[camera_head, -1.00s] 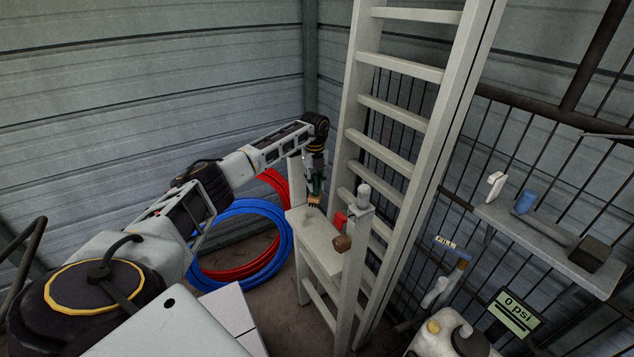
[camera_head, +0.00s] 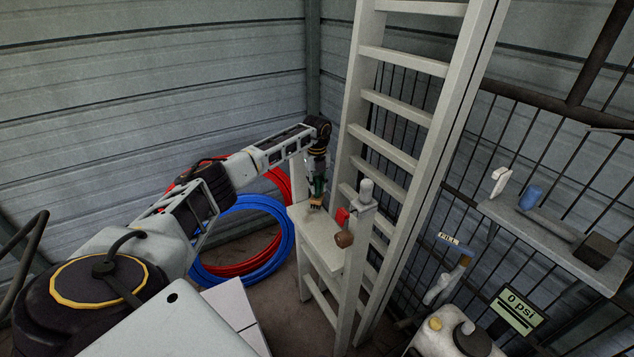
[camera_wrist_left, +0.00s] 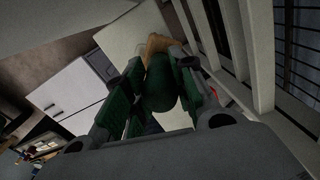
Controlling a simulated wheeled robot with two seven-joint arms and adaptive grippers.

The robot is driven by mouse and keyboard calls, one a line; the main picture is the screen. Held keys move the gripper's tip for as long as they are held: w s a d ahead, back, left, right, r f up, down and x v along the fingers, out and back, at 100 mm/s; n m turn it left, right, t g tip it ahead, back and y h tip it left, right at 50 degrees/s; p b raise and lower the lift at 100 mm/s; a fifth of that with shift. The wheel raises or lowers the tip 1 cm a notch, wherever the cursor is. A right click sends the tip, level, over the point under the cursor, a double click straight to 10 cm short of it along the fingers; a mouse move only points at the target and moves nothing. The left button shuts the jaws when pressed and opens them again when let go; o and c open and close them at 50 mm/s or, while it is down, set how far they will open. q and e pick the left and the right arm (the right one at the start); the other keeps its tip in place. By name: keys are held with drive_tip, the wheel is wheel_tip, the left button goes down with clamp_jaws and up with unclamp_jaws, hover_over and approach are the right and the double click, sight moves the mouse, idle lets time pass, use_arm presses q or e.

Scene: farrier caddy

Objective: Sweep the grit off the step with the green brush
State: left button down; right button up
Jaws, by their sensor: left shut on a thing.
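My left gripper (camera_head: 317,182) is over the far left part of the pale step (camera_head: 322,240), pointing down. It is shut on the green brush (camera_head: 318,186). The brush's tan bristles (camera_head: 315,204) point down at the step top; I cannot tell whether they touch it. In the left wrist view the brush's rounded green body (camera_wrist_left: 163,88) sits between the fingers, with the tan bristles (camera_wrist_left: 157,44) beyond it over the pale step top. A small dark patch near the bristles may be grit, too small to tell. My right gripper is not in view.
A red block (camera_head: 342,217) and a brown rounded thing (camera_head: 344,239) are at the step's right edge, beside a post with a pale knob (camera_head: 366,190). A ladder (camera_head: 403,100) rises behind. Blue hose (camera_head: 283,232) and red hose lie left. A shelf (camera_head: 545,240) hangs right.

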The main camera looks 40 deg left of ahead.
sight(317, 190)
use_arm(q)
drive_tip(key=shift+f, duration=0.85)
drive_tip(key=shift+f+b, duration=0.45)
drive_tip(key=shift+f, duration=0.25)
idle(0.8)
drive_tip(key=shift+s, duration=0.1)
drive_tip(key=s+p, duration=0.1)
drive_tip(key=p, duration=0.1)
drive_tip(key=s+d+p, duration=0.1)
drive_tip(key=s+p, duration=0.1)
drive_tip(key=shift+d+r, duration=0.15)
drive_tip(key=shift+r, duration=0.05)
idle(0.6)
drive_tip(key=shift+s, duration=0.1)
drive_tip(key=shift+s+d+f+p, duration=0.1)
drive_tip(key=shift+s+d+p, duration=0.25)
drive_tip(key=shift+s+p, duration=0.55)
drive_tip(key=shift+s+d+p, duration=0.35)
drive_tip(key=shift+s+p, duration=0.3)
drive_tip(key=shift+p, duration=0.35)
drive_tip(key=shift+w+f, duration=0.1)
drive_tip(key=shift+w, duration=0.05)
